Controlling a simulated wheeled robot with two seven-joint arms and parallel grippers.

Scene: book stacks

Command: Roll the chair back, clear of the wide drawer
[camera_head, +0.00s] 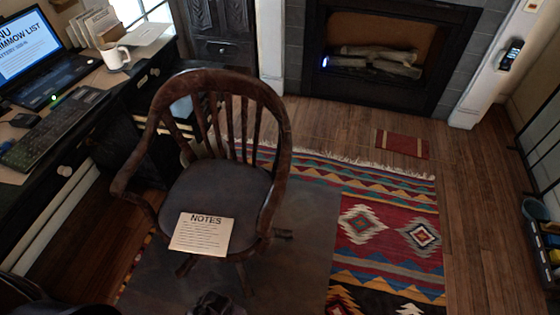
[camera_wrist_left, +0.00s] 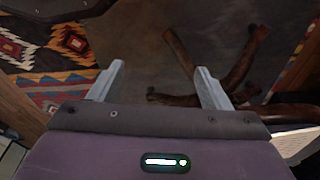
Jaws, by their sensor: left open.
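The brown wooden chair (camera_head: 208,190) stands upright in the middle of the head view, close to the desk front, its back toward the fireplace. A sheet headed NOTES (camera_head: 202,233) lies on its dark seat. A pale round knob (camera_head: 65,170) shows on the desk front, left of the chair; I cannot tell which drawer it belongs to. In the left wrist view my left gripper (camera_wrist_left: 158,76) has its two grey fingers spread, with nothing between them. Dark brown chair legs (camera_wrist_left: 187,52) show beyond its right finger.
The desk at left carries a laptop (camera_head: 40,60), a keyboard (camera_head: 55,125) and a white mug (camera_head: 116,58). A grey mat (camera_head: 300,240) and patterned rug (camera_head: 390,225) cover the floor right of the chair.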

